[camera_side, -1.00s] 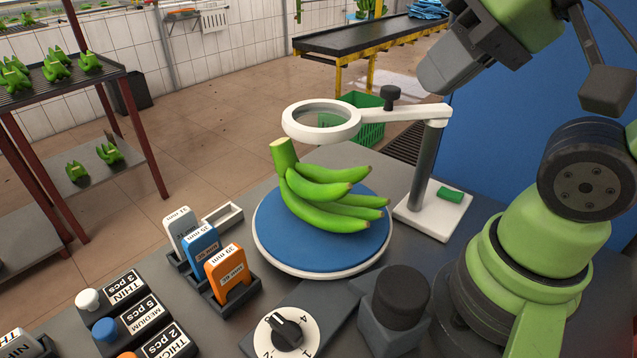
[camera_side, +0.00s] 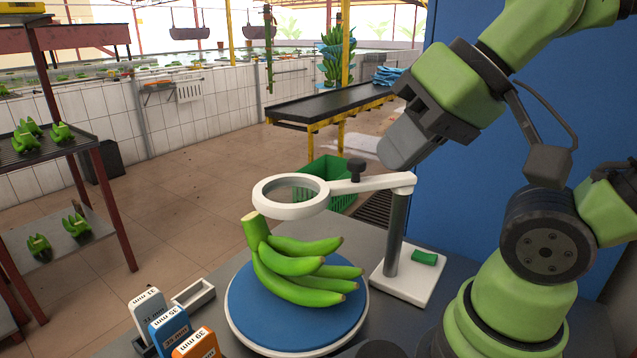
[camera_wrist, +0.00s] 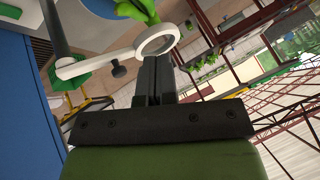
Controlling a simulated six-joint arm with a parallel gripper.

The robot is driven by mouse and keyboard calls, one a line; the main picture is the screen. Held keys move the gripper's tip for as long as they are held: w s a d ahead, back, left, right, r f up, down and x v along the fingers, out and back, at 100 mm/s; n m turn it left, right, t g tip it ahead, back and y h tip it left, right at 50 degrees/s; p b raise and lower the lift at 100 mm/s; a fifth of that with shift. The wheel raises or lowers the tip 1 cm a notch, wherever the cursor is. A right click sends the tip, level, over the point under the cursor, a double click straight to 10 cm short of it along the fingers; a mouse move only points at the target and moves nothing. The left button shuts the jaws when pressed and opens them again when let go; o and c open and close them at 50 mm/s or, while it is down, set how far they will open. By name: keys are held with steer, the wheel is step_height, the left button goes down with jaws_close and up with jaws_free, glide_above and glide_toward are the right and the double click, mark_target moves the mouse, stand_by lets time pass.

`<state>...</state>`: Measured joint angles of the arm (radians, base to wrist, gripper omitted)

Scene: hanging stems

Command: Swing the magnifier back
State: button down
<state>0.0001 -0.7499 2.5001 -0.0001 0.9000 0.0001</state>
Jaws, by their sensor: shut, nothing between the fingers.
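The magnifier, a white ring (camera_side: 290,207) on a white arm (camera_side: 375,183) with a black knob (camera_side: 356,170), is carried by a grey post (camera_side: 396,237) on a white base (camera_side: 408,280). The ring appears above the stem end of a green banana bunch (camera_side: 300,270), which lies on a round blue plate (camera_side: 250,312). My gripper (camera_side: 400,150) is above the magnifier arm, apart from it. Its fingers are shut and empty. In the wrist view the ring (camera_wrist: 139,45) lies just beyond my fingertips (camera_wrist: 155,60), and the knob (camera_wrist: 119,71) is to their left.
Size blocks (camera_side: 168,330) stand at the lower left of the table. A green crate (camera_side: 325,180) and a conveyor (camera_side: 335,101) are behind. A rack with bananas (camera_side: 75,150) stands at left. A blue panel (camera_side: 460,190) is behind the arm.

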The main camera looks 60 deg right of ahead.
stand_by(0.4)
steer(key=c, duration=1.6)
jaws_free()
steer(key=o, duration=0.3)
steer(key=shift+w+d+r+m, duration=0.1)
steer(key=shift+w+r+m, duration=0.1)
steer(key=shift+m, duration=0.1)
steer(key=o, duration=0.5)
steer(key=m, duration=0.1)
steer(key=w+d+r+m+g, duration=0.1)
steer(key=w+m+g, duration=0.1)
steer(key=m, duration=0.1)
steer(key=shift+w+d+r+h, duration=0.2)
steer(key=shift+d+r+h, duration=0.1)
steer(key=shift+h, duration=0.1)
steer(key=r+m+g+h, duration=0.1)
steer(key=m+g, duration=0.4)
steer(key=m, duration=1.1)
glide_above(357, 161)
step_height(357, 161, down, 9)
steer(key=shift+f, duration=0.2)
